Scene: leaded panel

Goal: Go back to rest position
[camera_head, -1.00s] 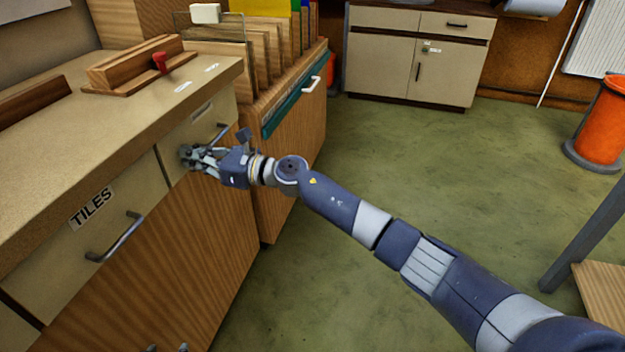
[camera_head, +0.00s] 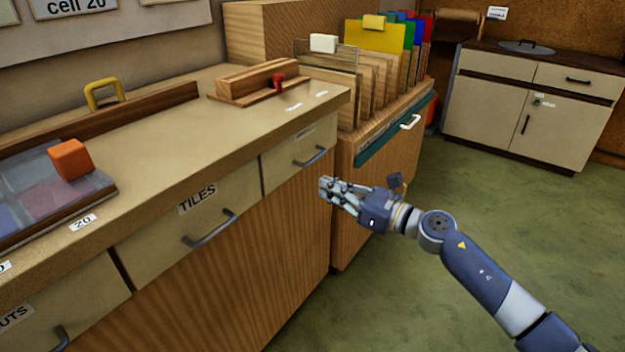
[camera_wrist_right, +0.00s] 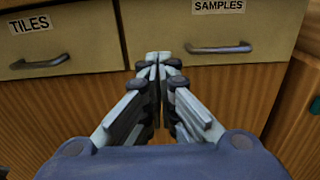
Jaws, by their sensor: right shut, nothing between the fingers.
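My right gripper (camera_head: 325,188) is shut and empty. It hangs in front of the cabinet, a little below and beside the handle of the small right drawer (camera_head: 283,163), apart from it as far as I can tell. My left gripper is not in view.
The worktop (camera_head: 180,130) carries a leaded panel (camera_head: 45,190) with an orange block (camera_head: 70,158), a yellow handle (camera_head: 104,92) and a wooden fixture (camera_head: 255,80). A rack of coloured sheets (camera_head: 385,50) stands right of it. Green floor (camera_head: 470,220) is open at right.

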